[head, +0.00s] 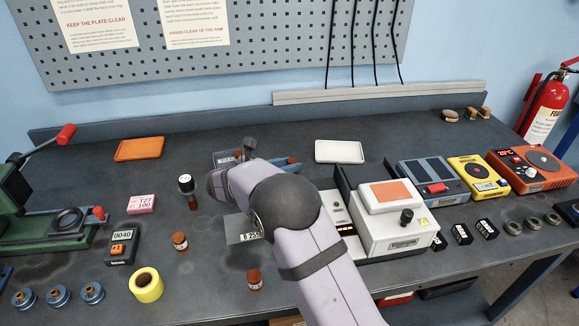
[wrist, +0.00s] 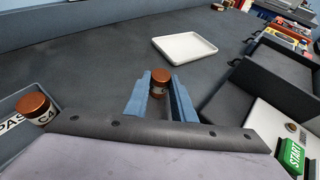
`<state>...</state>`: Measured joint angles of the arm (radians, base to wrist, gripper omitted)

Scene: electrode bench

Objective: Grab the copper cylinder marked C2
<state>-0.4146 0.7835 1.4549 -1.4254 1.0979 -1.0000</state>
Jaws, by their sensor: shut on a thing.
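My gripper (wrist: 160,95) is shut on a copper cylinder (wrist: 160,76) with a pale label band; the label's mark cannot be read. The cylinder stands upright between the two blue fingers in the wrist view. Another copper cylinder, marked C4 (wrist: 33,104), sits in the PASS tray (wrist: 10,104) at the left of the wrist view. More copper cylinders stand on the bench, one left of my arm (head: 180,241) and one nearer the front (head: 254,280); their marks are too small to read.
A white tray (head: 340,151) lies beyond my gripper, and an orange tray (head: 139,149) is at the back left. A white machine with an orange top panel (head: 399,221) stands right of my arm. A yellow tape roll (head: 146,285) is at front left.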

